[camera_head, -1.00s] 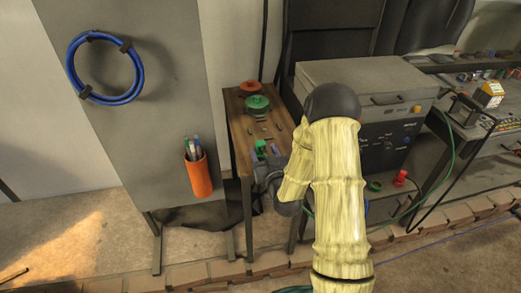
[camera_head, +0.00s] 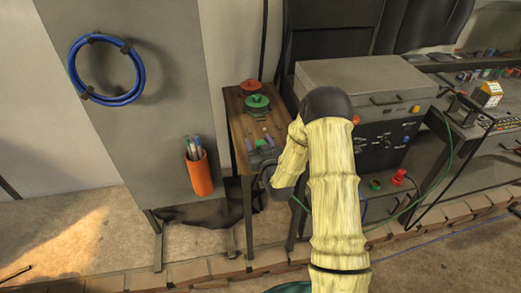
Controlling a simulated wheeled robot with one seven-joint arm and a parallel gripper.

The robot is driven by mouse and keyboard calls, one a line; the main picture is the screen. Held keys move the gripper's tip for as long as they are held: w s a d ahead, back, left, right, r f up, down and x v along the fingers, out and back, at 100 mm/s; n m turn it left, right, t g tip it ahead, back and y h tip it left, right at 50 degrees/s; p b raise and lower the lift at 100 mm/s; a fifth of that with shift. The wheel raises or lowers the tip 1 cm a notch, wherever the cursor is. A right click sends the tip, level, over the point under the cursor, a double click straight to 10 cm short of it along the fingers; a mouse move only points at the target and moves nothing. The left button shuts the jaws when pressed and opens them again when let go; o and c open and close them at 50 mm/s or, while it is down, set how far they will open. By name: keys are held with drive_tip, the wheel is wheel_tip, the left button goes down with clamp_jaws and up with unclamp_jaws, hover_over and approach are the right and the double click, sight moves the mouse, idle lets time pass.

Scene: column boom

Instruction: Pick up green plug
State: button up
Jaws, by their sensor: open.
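My gripper (camera_head: 260,144) is over the front part of the narrow wooden table (camera_head: 240,128), pointing away from the camera. Its jaws look open, with two purplish finger tips apart. A small green piece, likely the green plug (camera_head: 260,142), barely shows between the fingers. Most of it is hidden by the gripper, and I cannot tell whether the fingers touch it. My pale yellow arm comes in from the lower right and covers the table's right side.
A green spool (camera_head: 257,104) and a red spool (camera_head: 250,87) stand at the table's back. A grey control box (camera_head: 360,95) is close on the right. An orange pen holder (camera_head: 199,174) hangs on the grey panel (camera_head: 145,120) at left. A red plug-like piece (camera_head: 398,178) sits below the box.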

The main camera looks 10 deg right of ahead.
drive_tip(key=c, duration=1.1)
drive_tip(key=shift+r, duration=0.1)
wheel_tip(320, 180, up, 10)
drive_tip(key=shift+f+b, duration=0.1)
drive_tip(key=shift+b, duration=0.2)
idle(0.4)
